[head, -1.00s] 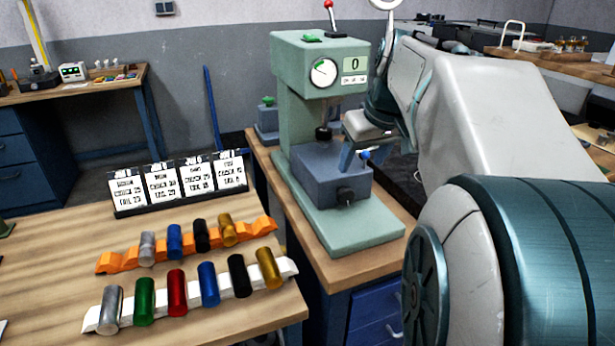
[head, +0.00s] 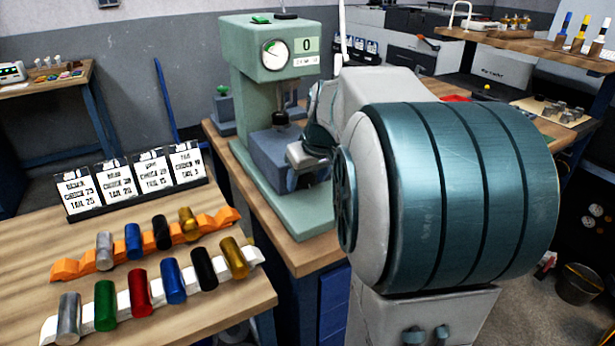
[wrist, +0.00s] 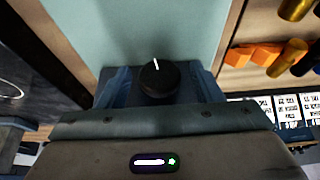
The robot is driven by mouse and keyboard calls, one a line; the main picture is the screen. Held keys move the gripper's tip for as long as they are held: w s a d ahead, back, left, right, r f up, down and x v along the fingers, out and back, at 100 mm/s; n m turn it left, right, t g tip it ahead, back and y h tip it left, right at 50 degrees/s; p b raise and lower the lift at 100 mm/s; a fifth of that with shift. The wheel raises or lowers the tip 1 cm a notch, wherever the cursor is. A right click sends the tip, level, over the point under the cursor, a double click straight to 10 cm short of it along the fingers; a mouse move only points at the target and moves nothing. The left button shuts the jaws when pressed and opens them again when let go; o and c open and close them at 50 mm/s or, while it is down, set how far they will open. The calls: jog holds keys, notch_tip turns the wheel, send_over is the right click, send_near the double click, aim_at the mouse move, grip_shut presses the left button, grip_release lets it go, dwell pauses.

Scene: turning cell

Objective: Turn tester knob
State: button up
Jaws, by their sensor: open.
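The tester (head: 250,90) is a green press-like machine with a round dial and a display reading 0. Its blue-grey block (head: 268,150) stands on a green base. The tester knob (wrist: 159,79) is black and round with a white line, which points nearly straight up in the wrist view. My gripper (wrist: 160,74) is open, with one blue finger on each side of the knob. I cannot tell whether either finger touches it. In the head view my gripper (head: 300,172) is low at the front of the block and hides the knob.
Left of the tester, a wooden table holds an orange rack (head: 70,270), a white rack (head: 100,322) with coloured cylinders, and a row of printed cards (head: 130,185). A shelf with bottles (head: 560,62) is at the right. My arm blocks the middle right.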

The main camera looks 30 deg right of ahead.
jog(key=c, duration=0.9)
jog(key=shift+d+m+y, duration=0.2)
jog(key=shift+m+y, duration=0.1)
jog(key=shift+y, duration=1.3)
jog(key=o, duration=0.9)
jog(key=p+v, duration=0.1)
jog(key=v, duration=1.2)
jog(key=shift+s+r, duration=0.15)
jog(key=shift+r, duration=0.2)
